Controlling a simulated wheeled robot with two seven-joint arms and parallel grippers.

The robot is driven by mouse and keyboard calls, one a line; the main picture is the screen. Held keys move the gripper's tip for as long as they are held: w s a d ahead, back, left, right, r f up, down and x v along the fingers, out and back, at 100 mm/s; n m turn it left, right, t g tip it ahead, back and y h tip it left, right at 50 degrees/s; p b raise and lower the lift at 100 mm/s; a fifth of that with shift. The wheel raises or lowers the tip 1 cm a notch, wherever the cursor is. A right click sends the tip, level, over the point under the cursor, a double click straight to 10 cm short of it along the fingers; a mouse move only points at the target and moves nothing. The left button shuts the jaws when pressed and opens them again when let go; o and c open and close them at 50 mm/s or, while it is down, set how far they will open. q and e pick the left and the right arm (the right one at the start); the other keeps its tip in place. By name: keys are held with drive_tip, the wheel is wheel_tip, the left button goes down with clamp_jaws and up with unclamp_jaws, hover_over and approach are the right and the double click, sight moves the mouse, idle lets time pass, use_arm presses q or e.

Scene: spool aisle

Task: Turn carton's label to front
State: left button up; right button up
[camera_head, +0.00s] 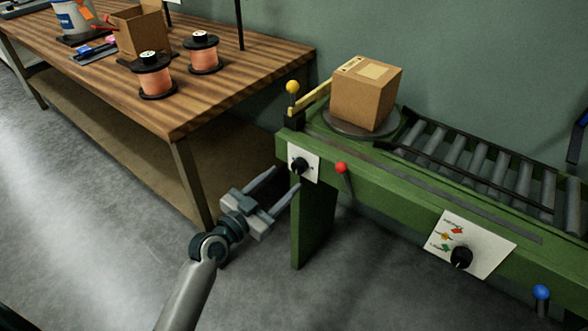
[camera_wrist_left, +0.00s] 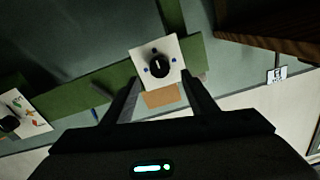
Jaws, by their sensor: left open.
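A brown cardboard carton (camera_head: 367,94) stands on a round grey turntable (camera_head: 343,125) at the left end of the green conveyor. A pale label shows on its top; no label shows clearly on its two visible sides. My left gripper (camera_head: 285,181) is open and empty, in front of the conveyor's left end and apart from it. A white panel with a black knob (camera_head: 299,166) is on the conveyor front just beyond the fingers. The knob also shows between the fingers in the left wrist view (camera_wrist_left: 159,65). My right gripper is not in view.
A red-tipped lever (camera_head: 341,168) and a yellow-knobbed lever (camera_head: 292,87) are near the turntable. Another knob panel (camera_head: 485,246) and a blue knob (camera_head: 541,292) are further right. A wooden table (camera_head: 230,88) with two copper spools stands left. Rollers (camera_head: 480,158) are empty.

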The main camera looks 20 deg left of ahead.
sight(296, 168)
use_arm(q)
drive_tip(key=shift+x, duration=2.95)
drive_tip(key=shift+c, duration=0.7)
drive_tip(key=c, duration=0.9)
